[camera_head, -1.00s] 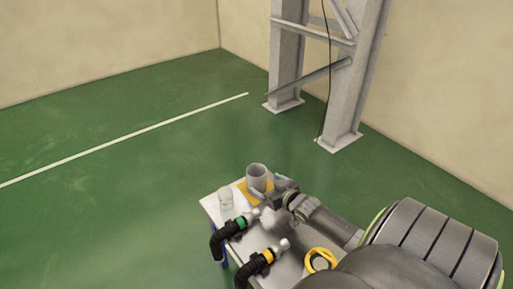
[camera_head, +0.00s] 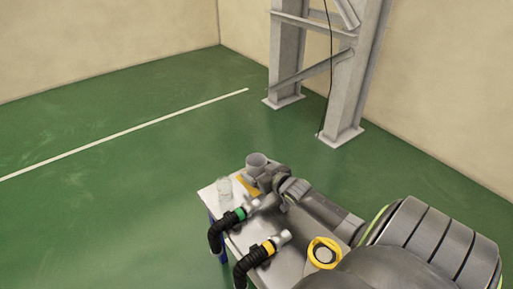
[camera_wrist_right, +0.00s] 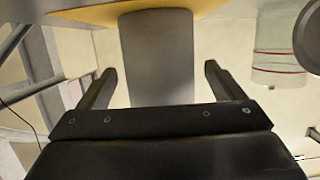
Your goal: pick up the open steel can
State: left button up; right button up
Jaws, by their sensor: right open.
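The open steel can (camera_head: 256,164) is a grey cylinder with an open top, standing upright at the far end of the small table. In the right wrist view it (camera_wrist_right: 157,55) appears inverted, its base against the yellow mat. My right gripper (camera_head: 257,181) is at the can's near side, and its fingers hide part of the can. In the right wrist view my right gripper (camera_wrist_right: 160,82) is open, with one finger on each side of the can and a gap at each. My left gripper is not in view.
A yellow mat (camera_head: 246,187) lies under the can. A clear jar (camera_head: 224,189) stands left of it. Hoses with a green-banded (camera_head: 238,214) and a yellow-banded (camera_head: 267,248) coupling lie on the near table (camera_head: 291,263). A yellow ring (camera_head: 323,244) is at right.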

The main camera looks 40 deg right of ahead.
jog(key=shift+w, duration=0.15)
jog(key=c, duration=1.1)
